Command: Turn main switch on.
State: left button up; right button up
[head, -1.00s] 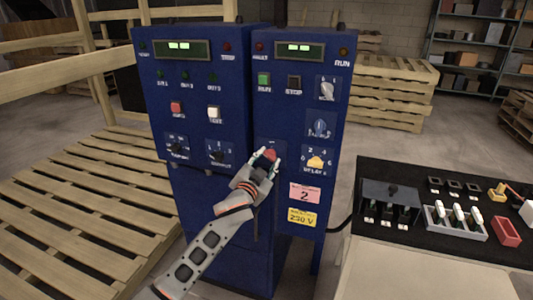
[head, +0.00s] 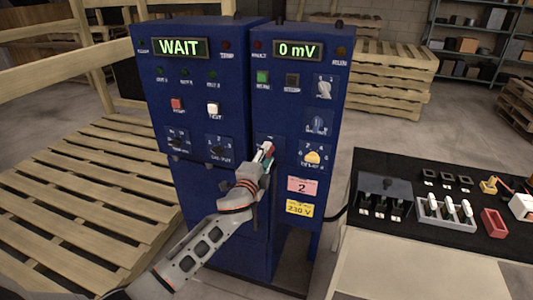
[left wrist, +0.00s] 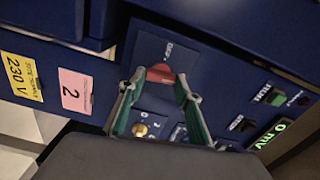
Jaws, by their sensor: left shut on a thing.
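The main switch (head: 268,147) is a red rotary knob on the lower part of the right-hand blue cabinet (head: 305,224). My left gripper (head: 264,153) is shut on this knob and partly hides it in the head view. In the left wrist view the red knob (left wrist: 160,73) shows between the two green-padded fingertips of my gripper (left wrist: 160,80). The left display (head: 180,47) reads WAIT and the right display (head: 298,50) reads 0 mV. My right gripper is not in view.
A yellow knob (head: 313,157) sits right of the switch, with a pink label (head: 302,185) and a yellow 230 V label (head: 300,208) below. A black-topped table (head: 405,163) with trays and small parts stands at the right. Wooden pallets (head: 95,195) lie at the left.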

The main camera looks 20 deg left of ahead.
pick_arm(q)
jog(key=shift+m, duration=0.6)
jog(key=shift+f, duration=0.1)
jog(key=o, duration=1.1)
jog(key=s, duration=1.2)
jog(key=shift+a, duration=0.2)
